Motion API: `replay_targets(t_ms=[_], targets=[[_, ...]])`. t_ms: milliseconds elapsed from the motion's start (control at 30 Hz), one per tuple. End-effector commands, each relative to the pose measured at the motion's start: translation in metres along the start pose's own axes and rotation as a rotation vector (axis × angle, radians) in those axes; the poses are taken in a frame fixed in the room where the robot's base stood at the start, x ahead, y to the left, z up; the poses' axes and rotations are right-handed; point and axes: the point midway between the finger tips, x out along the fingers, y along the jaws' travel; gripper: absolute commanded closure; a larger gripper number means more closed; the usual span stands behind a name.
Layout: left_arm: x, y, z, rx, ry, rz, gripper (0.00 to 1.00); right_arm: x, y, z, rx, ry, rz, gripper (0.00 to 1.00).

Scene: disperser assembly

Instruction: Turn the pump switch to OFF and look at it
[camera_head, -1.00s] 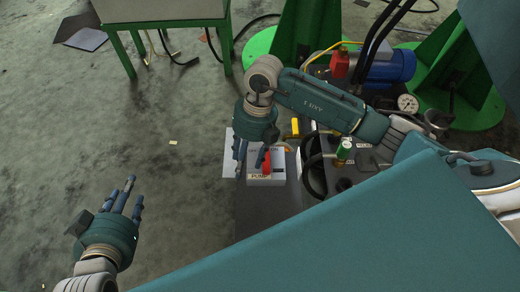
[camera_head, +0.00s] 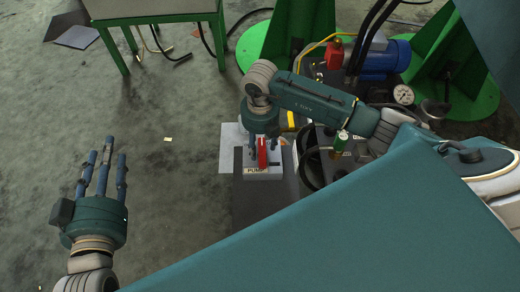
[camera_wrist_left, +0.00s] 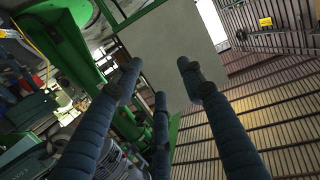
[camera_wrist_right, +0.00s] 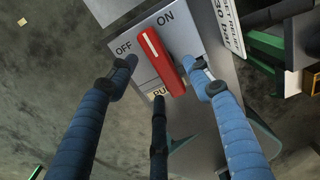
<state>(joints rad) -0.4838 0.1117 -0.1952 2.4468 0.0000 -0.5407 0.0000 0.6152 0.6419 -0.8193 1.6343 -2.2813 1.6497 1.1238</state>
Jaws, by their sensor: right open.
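The pump switch is a red lever (camera_wrist_right: 163,62) on a grey box with OFF and ON labels. The lever's white-marked end points between the two labels. In the head view the red lever (camera_head: 262,154) stands above a PUMP label, partly hidden by my right gripper (camera_head: 264,146). In the right wrist view my right gripper (camera_wrist_right: 160,68) is open, with one finger on each side of the lever and the third near its lower end. I cannot tell whether they touch it. My left gripper (camera_head: 105,152) is open and empty, far left of the switch.
A white sheet (camera_head: 231,150) lies beside the switch box. Hoses, a gauge (camera_head: 403,94) and a blue motor (camera_head: 384,61) stand to the right. A green-legged table (camera_head: 148,10) is at the back.

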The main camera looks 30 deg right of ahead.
Motion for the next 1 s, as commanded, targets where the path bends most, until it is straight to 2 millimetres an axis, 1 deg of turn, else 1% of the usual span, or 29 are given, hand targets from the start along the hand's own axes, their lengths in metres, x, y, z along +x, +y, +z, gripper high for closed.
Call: replay_targets(t_ms=[33,100,200,300,433,667,767,800,867,900,1000], targets=[[0.001,0.001,-0.007,-0.001,0.039,0.003,0.60,0.007,0.000,0.000,0.000,0.001,-0.001,0.50],[0.002,0.003,-0.019,-0.002,0.089,0.006,0.60,0.013,0.000,0.000,0.000,0.000,0.000,0.50],[0.001,0.004,-0.033,-0.002,0.146,0.009,0.60,0.020,0.000,0.000,0.001,0.000,0.000,0.50],[0.001,0.005,-0.041,-0.003,0.182,0.011,0.60,0.024,0.000,0.000,0.001,0.000,0.000,0.50],[0.000,0.006,-0.047,-0.003,0.203,0.012,0.60,0.026,0.000,0.000,0.000,0.000,0.000,0.50],[0.000,0.006,-0.047,-0.003,0.205,0.012,0.60,0.026,0.000,0.000,0.000,-0.001,0.000,0.50],[0.000,0.006,-0.047,-0.003,0.205,0.012,0.60,0.026,0.000,0.000,0.000,-0.001,0.000,0.68],[0.000,0.006,-0.047,-0.003,0.205,0.012,0.60,0.026,0.000,0.000,0.000,-0.001,0.000,0.76],[0.000,0.006,-0.047,-0.003,0.204,0.012,0.60,0.026,0.000,0.000,0.000,-0.001,0.000,0.88],[0.000,0.006,-0.047,-0.003,0.204,0.012,0.60,0.026,0.000,0.000,0.000,-0.001,0.000,0.95],[0.000,0.006,-0.047,-0.003,0.204,0.012,0.60,0.026,0.000,0.000,-0.001,-0.001,0.000,0.95]])
